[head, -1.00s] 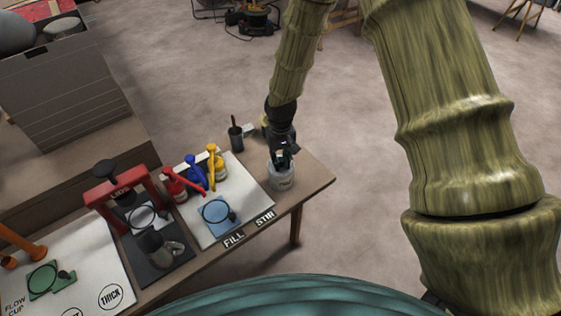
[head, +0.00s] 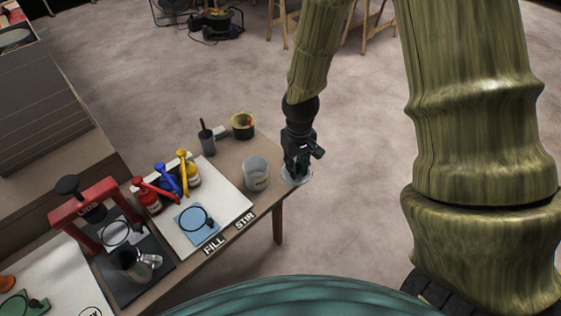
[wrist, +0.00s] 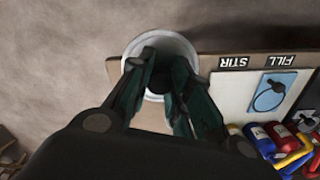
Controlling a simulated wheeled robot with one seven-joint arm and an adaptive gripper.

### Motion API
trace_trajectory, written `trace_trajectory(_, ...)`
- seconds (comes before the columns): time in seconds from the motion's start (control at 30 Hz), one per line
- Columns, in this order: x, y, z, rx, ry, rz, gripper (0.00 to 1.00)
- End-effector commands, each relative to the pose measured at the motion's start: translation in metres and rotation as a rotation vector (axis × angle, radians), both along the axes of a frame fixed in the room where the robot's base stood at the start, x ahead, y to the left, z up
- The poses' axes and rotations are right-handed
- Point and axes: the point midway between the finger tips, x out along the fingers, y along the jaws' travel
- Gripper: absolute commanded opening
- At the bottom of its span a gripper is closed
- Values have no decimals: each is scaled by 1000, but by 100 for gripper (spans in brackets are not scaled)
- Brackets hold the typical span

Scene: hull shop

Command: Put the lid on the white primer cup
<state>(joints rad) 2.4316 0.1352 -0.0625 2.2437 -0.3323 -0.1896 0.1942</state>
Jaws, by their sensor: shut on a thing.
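The white primer cup (head: 256,177) stands upright near the right end of the table in the head view, with its top uncovered. My gripper (head: 297,168) is just right of the cup, over the table's right corner, shut on a pale round lid (head: 296,182). The lid looks roughly level and is apart from the cup; its exact height is hard to tell. In the wrist view, the lid (wrist: 150,38) shows as a pale ring beyond my gripper (wrist: 158,84), whose fingers close on its dark middle. The cup cannot be made out there.
A yellow-rimmed pot (head: 243,124) and a dark pot with a handle (head: 206,136) stand behind the cup. Red, blue and yellow bottles (head: 168,182) and a blue pad (head: 196,219) lie left. A red press (head: 88,211) stands farther left. Floor is open beyond the right edge.

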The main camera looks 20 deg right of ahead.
Motion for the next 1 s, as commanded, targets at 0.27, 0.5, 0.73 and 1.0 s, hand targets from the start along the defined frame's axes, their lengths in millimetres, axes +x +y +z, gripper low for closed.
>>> trace_trajectory(0.27,-4,-7,7,-5,-1,-26,7)
trace_trajectory(0.5,36,13,23,-19,-3,-160,7)
trace_trajectory(0.73,78,46,30,-17,-4,-314,7)
trace_trajectory(1.0,107,80,30,-5,0,-436,7)
